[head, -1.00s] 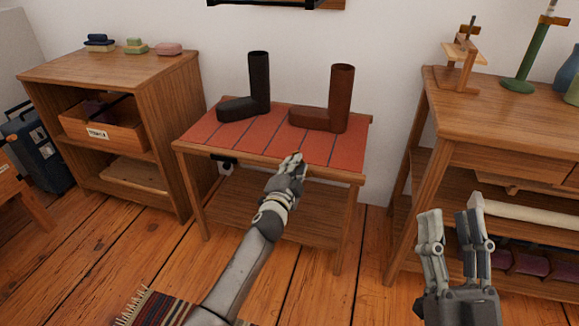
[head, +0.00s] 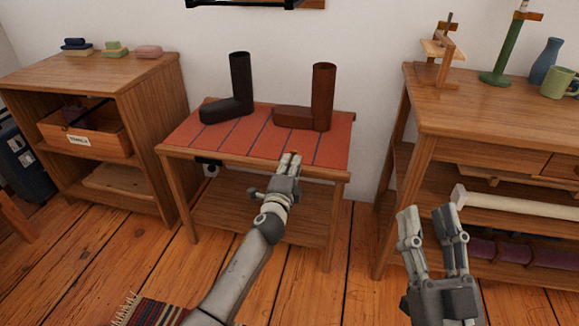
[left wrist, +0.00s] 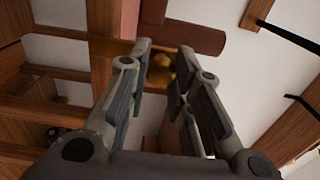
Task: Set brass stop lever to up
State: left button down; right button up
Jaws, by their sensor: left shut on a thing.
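A small brass piece, taken as the brass stop lever (left wrist: 163,70), shows between my left fingertips in the left wrist view. My left gripper (head: 290,160) is at the front edge of the red-topped table (head: 262,145) in the head view, with its fingers shut on that piece. The fingers hide most of it, so I cannot tell which way the lever points. My right gripper (head: 430,212) is open and empty, held in front of the right-hand desk.
A black boot form (head: 241,80) and a brown boot form (head: 322,95) stand on the table. A small black fitting (head: 208,162) is at its front left edge. A wooden cabinet (head: 120,85) stands left and a wooden desk (head: 480,110) right. Open floor lies before the table.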

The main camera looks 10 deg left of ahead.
pick_arm(q)
jog(key=shift+d, duration=0.15)
jog(key=c, duration=1.3)
grip_release()
jog(key=shift+s+a, duration=0.2)
jog(key=shift+s, duration=5.8)
